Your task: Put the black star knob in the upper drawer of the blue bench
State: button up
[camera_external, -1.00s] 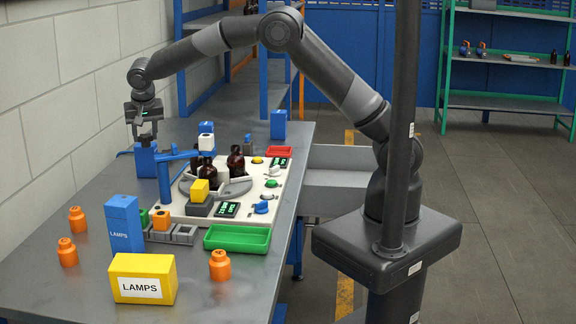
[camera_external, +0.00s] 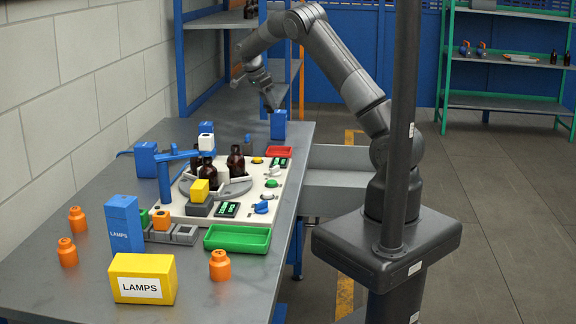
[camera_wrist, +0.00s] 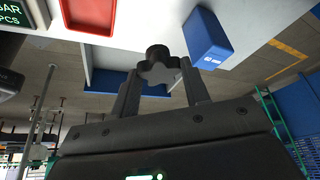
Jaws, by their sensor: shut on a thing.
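The black star knob (camera_wrist: 157,64) is clamped between the two fingertips of my gripper (camera_wrist: 160,85) in the wrist view. In the external view my gripper (camera_external: 271,101) is above the far end of the bench, near a blue box (camera_external: 279,125); the knob cannot be made out there. A grey drawer (camera_external: 345,157) is pulled out from the right side of the bench (camera_external: 205,284). Its inside is only partly visible, and a lower drawer cannot be clearly told apart.
A blue box (camera_wrist: 207,38) shows right of the knob in the wrist view. A red tray (camera_external: 279,152), brown bottles (camera_external: 236,162) and a green tray (camera_external: 238,238) stand on the bench. A blue block (camera_external: 146,159) is near the wall.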

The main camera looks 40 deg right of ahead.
jog(key=s+d+m+g+y, duration=0.1)
jog(key=s+d+m, duration=0.35)
jog(key=d, duration=0.65)
jog(key=s+d+m+g+y, duration=0.15)
jog(key=s+d+m, duration=0.3)
jog(key=d, duration=0.65)
jog(key=s+d+r+m+g+y, duration=0.15)
jog(key=s+d+m, duration=0.55)
jog(key=s+d, duration=0.8)
jog(key=shift+y, duration=0.3)
notch_tip(320, 180, down, 34)
jog(key=shift+s+r, duration=0.15)
jog(key=shift+r, duration=0.05)
jog(key=o, duration=1)
jog(key=shift+f, duration=0.15)
jog(key=shift+c, duration=0.2)
